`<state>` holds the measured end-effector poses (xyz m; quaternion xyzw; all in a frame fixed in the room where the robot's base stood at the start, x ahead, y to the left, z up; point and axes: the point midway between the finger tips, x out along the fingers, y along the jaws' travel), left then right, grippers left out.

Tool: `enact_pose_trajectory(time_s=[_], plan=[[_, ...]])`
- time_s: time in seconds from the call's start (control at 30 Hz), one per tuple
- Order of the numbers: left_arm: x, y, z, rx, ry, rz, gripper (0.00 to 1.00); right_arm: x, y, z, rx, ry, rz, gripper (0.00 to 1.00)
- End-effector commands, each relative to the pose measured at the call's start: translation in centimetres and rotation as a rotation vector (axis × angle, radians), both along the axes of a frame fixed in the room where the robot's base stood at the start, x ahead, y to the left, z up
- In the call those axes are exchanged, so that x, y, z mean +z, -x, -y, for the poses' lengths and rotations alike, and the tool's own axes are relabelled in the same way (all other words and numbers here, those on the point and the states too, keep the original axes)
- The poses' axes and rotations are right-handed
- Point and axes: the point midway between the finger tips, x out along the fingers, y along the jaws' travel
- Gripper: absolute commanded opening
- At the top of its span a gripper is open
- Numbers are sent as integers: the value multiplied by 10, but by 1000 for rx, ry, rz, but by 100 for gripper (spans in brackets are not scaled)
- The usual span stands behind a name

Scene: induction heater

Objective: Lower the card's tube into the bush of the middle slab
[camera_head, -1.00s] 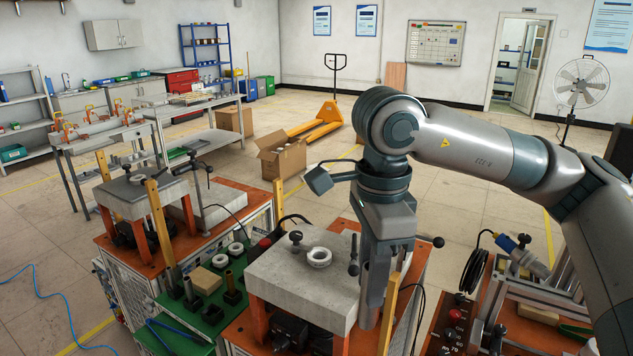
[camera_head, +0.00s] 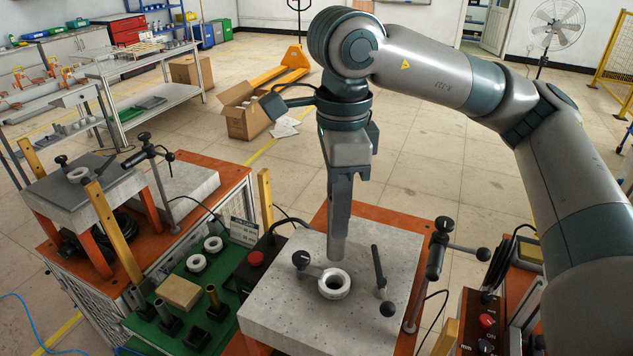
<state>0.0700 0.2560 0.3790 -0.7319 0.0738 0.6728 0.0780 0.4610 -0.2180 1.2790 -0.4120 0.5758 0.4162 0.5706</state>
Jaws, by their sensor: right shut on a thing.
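The middle slab (camera_head: 278,315) is a pale grey block with small holes in its top. Its bush (camera_head: 336,284), a white ring with a dark hole, stands on the top, touched by a small knobbed clamp (camera_head: 302,260). My right gripper (camera_head: 338,255) points down, its lower end just above and behind the bush in the picture. It is shut on the tube, but finger and tube are hard to tell apart there. A small white card (camera_head: 243,231) with print stands behind the green tray. My left gripper is not in view.
Another slab stands at left.

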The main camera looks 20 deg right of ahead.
Motion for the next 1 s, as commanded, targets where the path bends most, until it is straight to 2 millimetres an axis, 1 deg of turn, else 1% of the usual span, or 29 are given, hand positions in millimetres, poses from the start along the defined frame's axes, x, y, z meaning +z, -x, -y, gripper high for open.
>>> enact_pose_trajectory(time_s=[0.03,0.63,0.77,1.0], plan=[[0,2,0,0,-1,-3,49,1,0,0,0,-1,1,0],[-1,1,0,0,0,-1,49,-2,0,0,0,0,1,0],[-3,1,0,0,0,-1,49,-7,0,0,0,0,1,0],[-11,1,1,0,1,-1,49,-23,0,0,0,-1,1,0]])
